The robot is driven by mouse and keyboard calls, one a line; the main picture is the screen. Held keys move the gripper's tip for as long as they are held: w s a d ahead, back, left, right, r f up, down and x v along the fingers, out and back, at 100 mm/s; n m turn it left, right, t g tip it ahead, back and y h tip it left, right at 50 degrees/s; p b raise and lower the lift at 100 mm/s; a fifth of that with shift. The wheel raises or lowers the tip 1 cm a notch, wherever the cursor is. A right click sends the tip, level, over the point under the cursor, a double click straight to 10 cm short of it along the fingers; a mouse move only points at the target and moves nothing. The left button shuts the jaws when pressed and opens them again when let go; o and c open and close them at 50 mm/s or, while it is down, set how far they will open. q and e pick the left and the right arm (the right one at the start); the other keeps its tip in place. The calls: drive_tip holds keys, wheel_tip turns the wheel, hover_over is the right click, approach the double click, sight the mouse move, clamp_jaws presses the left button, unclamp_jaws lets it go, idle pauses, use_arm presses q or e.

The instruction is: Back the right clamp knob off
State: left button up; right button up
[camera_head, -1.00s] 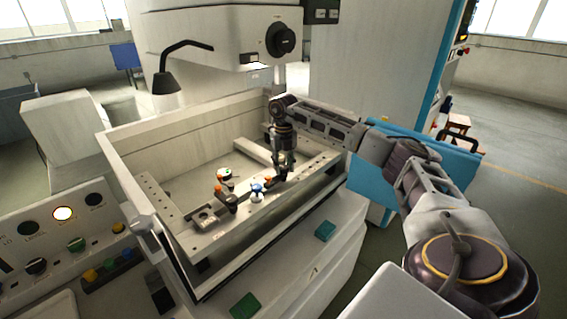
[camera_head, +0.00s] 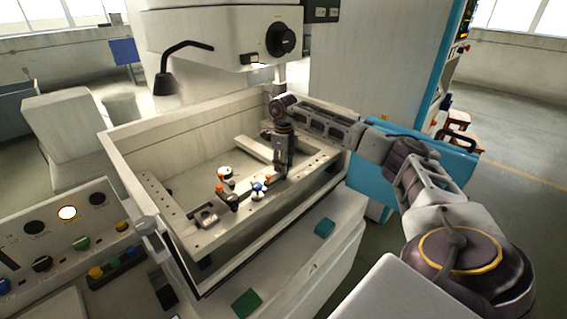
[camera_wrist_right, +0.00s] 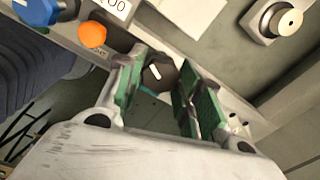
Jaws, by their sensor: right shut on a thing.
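My right gripper (camera_head: 281,172) reaches down into the machine tank over the right end of the clamp bar. In the right wrist view its green-padded fingers (camera_wrist_right: 157,88) are shut on the dark right clamp knob (camera_wrist_right: 158,73), which has a white line on its top. In the head view the gripper hides most of that knob. An orange cap (camera_wrist_right: 92,33) shows beside it in the wrist view, and a blue-topped part (camera_head: 257,186) stands to its left in the head view. Another clamp with an orange cap (camera_head: 219,188) stands further left.
The tank's pale walls (camera_head: 122,185) surround the work area. The machine head (camera_head: 215,45) and a black lamp (camera_head: 166,82) hang above and behind. A control panel (camera_head: 60,235) is at left.

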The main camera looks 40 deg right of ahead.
drive_tip(key=shift+r+n, duration=0.1)
drive_tip(key=shift+n, duration=2.2)
drive_tip(key=o, duration=1)
drive_tip(key=shift+o, duration=0.2)
wheel_tip(320, 180, up, 12)
